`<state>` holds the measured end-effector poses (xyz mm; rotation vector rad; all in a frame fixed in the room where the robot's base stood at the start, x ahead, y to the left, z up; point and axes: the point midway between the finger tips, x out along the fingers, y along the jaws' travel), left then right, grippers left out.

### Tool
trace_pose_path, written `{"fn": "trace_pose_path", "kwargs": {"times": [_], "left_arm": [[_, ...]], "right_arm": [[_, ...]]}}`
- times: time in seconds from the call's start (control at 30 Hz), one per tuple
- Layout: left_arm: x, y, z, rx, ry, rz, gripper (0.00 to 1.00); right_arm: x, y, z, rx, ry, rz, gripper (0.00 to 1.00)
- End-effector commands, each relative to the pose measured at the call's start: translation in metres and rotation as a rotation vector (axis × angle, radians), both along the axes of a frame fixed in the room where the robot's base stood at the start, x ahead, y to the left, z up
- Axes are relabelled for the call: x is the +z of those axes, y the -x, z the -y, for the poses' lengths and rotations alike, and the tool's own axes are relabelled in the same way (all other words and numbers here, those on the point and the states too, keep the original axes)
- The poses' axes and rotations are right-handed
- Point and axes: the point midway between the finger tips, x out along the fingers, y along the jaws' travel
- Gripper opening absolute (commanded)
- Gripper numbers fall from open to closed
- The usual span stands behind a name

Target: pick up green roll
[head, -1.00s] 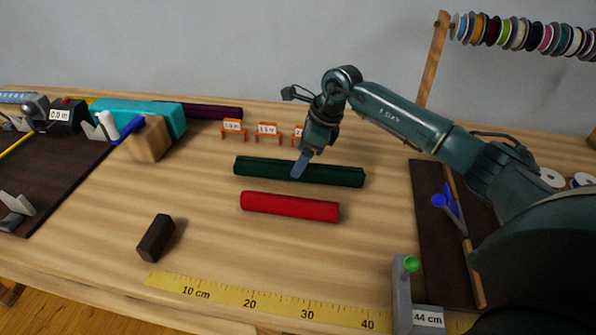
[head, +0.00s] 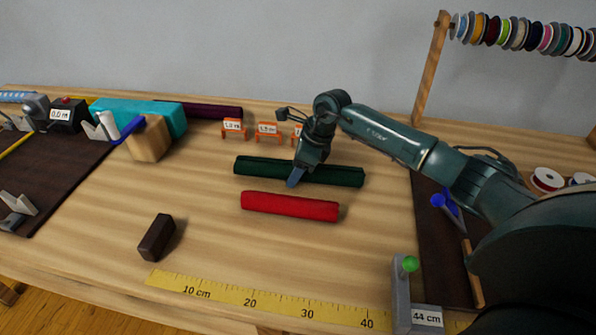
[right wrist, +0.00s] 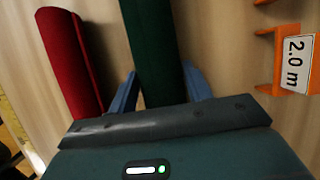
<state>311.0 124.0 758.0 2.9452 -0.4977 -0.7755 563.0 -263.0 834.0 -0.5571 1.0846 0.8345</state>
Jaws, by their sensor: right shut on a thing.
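The green roll (head: 335,175) lies on the table behind the red roll (head: 290,206), roughly parallel to it. My right gripper (head: 297,176) reaches down over the middle of the green roll, with one blue finger showing on its near side. In the right wrist view, the green roll (right wrist: 153,50) runs between the two blue fingers of my right gripper (right wrist: 158,92), one on each side. The gripper is shut on the roll, which still appears to rest on the table. My left gripper is not in view.
Small orange stands with length labels (head: 269,131) stand just behind the roll. A dark block (head: 157,238) and a yellow ruler (head: 250,302) lie in front. A grey post with a green knob (head: 402,290) is at front right. Bare table lies left of the rolls.

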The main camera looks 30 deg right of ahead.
Motion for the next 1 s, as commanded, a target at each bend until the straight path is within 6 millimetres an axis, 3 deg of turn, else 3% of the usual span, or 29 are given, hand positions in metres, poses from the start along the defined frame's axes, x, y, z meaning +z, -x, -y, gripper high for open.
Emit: {"fn": "trace_pose_path", "kwargs": {"times": [0.27,0.57,1.0], "left_arm": [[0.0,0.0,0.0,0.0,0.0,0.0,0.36],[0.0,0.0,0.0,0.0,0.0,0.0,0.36],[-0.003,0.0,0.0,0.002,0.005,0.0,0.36]], "right_arm": [[0.0,0.0,0.0,0.0,0.0,0.0,0.22],[0.007,-0.001,0.0,0.0,-0.001,0.004,0.21],[0.085,-0.001,0.0,0.0,0.0,0.005,0.21]]}}
